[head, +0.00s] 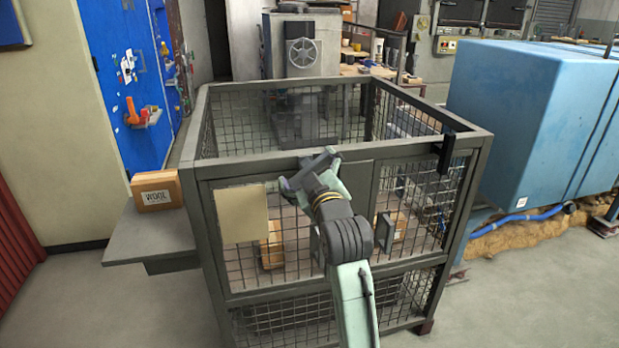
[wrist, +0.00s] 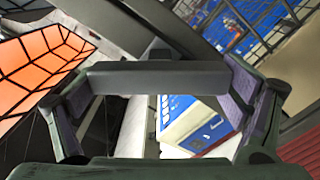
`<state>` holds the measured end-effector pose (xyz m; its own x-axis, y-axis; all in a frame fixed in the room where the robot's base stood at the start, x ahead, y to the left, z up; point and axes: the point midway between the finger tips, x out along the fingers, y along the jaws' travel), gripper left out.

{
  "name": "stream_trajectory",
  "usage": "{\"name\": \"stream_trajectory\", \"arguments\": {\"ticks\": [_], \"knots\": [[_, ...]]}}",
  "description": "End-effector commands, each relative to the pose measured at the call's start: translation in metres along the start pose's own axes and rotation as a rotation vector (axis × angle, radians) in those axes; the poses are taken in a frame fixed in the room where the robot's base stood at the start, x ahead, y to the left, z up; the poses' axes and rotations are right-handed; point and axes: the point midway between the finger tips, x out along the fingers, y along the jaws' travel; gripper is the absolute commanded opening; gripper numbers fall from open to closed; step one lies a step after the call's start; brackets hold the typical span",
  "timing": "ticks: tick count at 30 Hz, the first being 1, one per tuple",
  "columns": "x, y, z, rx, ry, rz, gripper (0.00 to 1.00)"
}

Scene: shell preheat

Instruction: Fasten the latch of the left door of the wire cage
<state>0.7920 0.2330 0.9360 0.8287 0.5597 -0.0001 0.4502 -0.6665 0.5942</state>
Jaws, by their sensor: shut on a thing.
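The wire cage (head: 480,150) stands in the middle of the head view. Its left door (head: 224,271) is a mesh panel with a beige plate (head: 243,214) and looks level with the front frame. My gripper (head: 306,167) is at the upper front of the cage, near the top rail above the left door. In the wrist view, my gripper (wrist: 157,92) is shut on a grey bar (wrist: 155,77) spanning between its finger pads. The bar seems to be the latch of the left door. My gripper hides most of it in the head view, so its seating cannot be told.
A black latch (head: 445,153) hangs at the cage's upper right corner. Upright handles (head: 315,244) stand on the doors. A cardboard box (head: 156,190) sits on a grey side shelf (head: 130,240) at left. A large blue block (head: 525,110) stands at right. Floor in front is clear.

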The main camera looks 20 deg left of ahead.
Motion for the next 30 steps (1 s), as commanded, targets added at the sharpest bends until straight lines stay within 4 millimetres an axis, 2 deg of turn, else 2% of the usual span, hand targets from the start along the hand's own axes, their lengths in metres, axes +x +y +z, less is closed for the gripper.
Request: {"name": "stream_trajectory", "arguments": {"ticks": [18, 30], "knots": [[-0.0001, -0.0044, 0.0036, -0.583, 0.000, 0.002, 0.64], [-0.0002, -0.0049, 0.0031, -0.856, 0.000, 0.001, 0.64]]}}
